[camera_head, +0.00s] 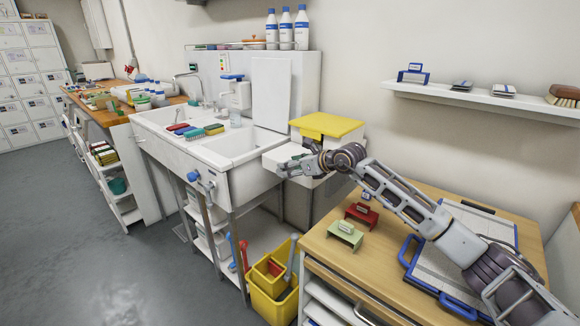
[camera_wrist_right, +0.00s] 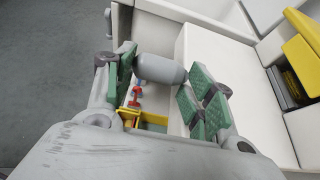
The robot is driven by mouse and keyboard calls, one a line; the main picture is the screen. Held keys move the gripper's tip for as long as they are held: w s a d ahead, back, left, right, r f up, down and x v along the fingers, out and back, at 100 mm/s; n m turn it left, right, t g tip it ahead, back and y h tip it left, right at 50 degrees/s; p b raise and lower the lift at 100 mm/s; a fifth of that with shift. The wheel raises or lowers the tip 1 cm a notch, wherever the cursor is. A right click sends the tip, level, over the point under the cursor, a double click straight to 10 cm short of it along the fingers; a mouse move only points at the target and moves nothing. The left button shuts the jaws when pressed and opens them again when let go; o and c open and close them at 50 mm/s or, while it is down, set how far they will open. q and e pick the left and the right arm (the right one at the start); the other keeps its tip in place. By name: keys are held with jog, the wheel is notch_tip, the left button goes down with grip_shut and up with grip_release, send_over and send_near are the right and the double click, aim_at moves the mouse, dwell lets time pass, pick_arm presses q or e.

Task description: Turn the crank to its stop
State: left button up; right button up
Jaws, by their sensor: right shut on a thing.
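A grey rounded handle (camera_wrist_right: 160,69), which looks like the crank's grip, lies between the green finger pads of my right gripper (camera_wrist_right: 163,82) in the right wrist view. The gripper is shut on it. In the head view my right gripper (camera_head: 290,168) reaches leftward to the white box front at the right end of the sink, below a yellow lid (camera_head: 326,125). There the gripper hides the handle, and I cannot make out the crank's arm or its stop. My left gripper is in neither view.
A yellow bucket (camera_head: 272,302) stands on the floor below my right arm. The grey floor at left is clear.

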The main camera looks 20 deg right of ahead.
jog(key=shift+s+a+f, duration=0.15)
jog(key=shift+s+f, duration=0.2)
jog(key=shift+f, duration=0.4)
jog(key=shift+s+a+f, duration=0.1)
jog(key=shift+s+f, duration=0.2)
jog(key=shift+f, duration=0.4)
jog(key=o, duration=1.3)
jog(key=shift+g, duration=0.3)
jog(key=shift+d, duration=0.2)
jog(key=shift+s+d+r, duration=0.1)
jog(key=shift+d, duration=0.1)
jog(key=shift+a+r+v, duration=0.1)
jog(key=shift+r+v, duration=0.05)
jog(key=shift+v, duration=1.2)
jog(key=shift+a+r+v, duration=0.1)
jog(key=shift+r+v, duration=0.1)
jog(key=shift+v, duration=1.15)
jog(key=shift+a+r+v, duration=0.1)
jog(key=shift+r+v, duration=0.05)
jog(key=shift+v, duration=1.15)
